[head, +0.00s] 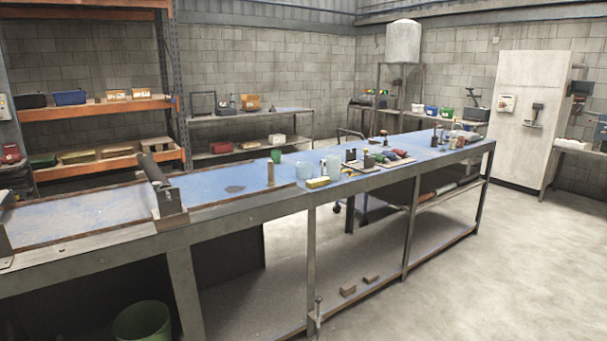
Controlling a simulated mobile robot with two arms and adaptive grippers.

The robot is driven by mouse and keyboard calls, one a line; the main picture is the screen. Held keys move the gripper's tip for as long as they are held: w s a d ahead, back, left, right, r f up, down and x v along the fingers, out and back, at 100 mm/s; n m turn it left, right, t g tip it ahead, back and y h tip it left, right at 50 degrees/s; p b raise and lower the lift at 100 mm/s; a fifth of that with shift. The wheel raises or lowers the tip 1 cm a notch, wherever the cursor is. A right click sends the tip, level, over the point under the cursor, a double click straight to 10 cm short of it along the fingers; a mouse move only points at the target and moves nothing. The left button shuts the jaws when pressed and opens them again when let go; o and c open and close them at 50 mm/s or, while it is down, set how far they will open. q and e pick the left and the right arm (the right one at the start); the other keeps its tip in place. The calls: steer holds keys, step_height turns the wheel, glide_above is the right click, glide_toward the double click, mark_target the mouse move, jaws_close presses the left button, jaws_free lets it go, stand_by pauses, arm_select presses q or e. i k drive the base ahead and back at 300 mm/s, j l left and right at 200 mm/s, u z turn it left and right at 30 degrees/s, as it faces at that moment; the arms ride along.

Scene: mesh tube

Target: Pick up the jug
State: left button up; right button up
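A long workbench with a blue top (225,181) runs across the view. Near its middle stand two pale, translucent vessels, a left one (304,171) and a taller right one (333,166). Either may be the jug; they are too small here to make out a handle or spout. A small green cup (276,156) stands behind and left of them. A yellow block (317,183) lies in front of them at the bench edge. Neither of my grippers is in view.
A brown cylinder (270,174) stands left of the vessels. Small tools and parts (375,158) crowd the bench to their right. A green bin (142,322) is on the floor below. Orange shelving (100,110) stands behind left. The floor at right (500,270) is clear.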

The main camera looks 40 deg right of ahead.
mark_target(333, 162)
steer(key=z, duration=1.3)
steer(key=i+l+z, duration=0.55)
steer(key=i, duration=0.25)
steer(key=i+z, duration=0.45)
steer(key=i, duration=1.7)
steer(key=i+l+u, duration=0.15)
steer(key=i+u, duration=0.35)
steer(key=i+l+u, duration=0.95)
